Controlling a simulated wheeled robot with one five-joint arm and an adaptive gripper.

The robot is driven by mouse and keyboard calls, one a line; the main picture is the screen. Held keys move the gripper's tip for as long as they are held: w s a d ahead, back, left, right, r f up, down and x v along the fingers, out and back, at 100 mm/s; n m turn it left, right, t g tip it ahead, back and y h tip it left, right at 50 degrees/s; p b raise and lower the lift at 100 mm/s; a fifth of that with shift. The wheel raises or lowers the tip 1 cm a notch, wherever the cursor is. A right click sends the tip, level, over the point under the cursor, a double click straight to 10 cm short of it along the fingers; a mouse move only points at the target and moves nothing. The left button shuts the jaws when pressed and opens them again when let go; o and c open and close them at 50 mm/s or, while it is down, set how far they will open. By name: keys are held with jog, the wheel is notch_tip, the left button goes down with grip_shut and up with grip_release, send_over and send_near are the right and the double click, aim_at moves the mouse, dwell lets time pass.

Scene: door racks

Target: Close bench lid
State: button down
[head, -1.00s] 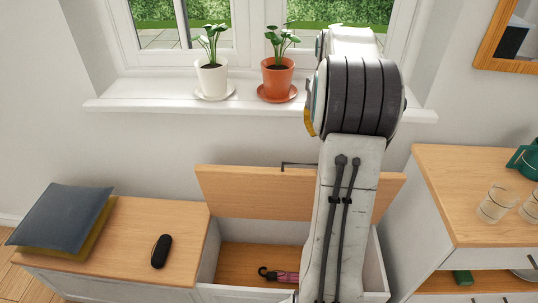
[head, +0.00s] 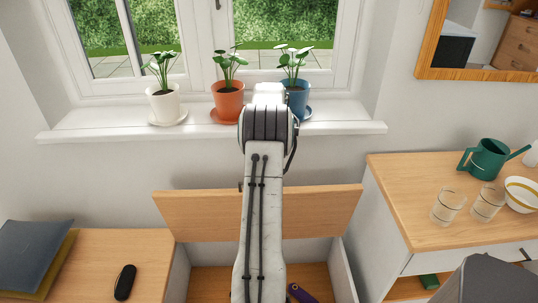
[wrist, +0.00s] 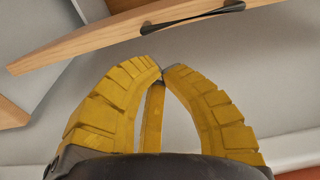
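The wooden bench lid (head: 190,215) stands raised at the back of the open bench box, in front of the wall. In the head view my arm covers its middle. The lid's underside edge (wrist: 85,47) and its dark handle (wrist: 192,17) cross the top of the wrist view. My gripper (wrist: 163,72) has yellow fingers with their tips together, nothing seen between them. It is apart from the lid and handle in that view. In the head view my gripper is hidden behind my arm. Inside the bench, a dark purple object (head: 301,293) lies on the wooden floor.
Potted plants stand on the windowsill (head: 90,124) above, including a blue pot (head: 297,100). A cushion (head: 30,250) and a black case (head: 125,282) lie on the left bench top. The right cabinet (head: 400,185) holds glasses (head: 448,205) and a green watering can (head: 489,159).

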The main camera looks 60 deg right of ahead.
jog(key=shift+w+d+f+p, duration=0.15)
jog(key=shift+f+p, duration=0.3)
jog(key=shift+f, duration=1.2)
jog(key=shift+w+d+f+p, duration=0.1)
jog(key=shift+f+p, duration=0.3)
jog(key=shift+f, duration=1.2)
jog(key=shift+f, duration=0.1)
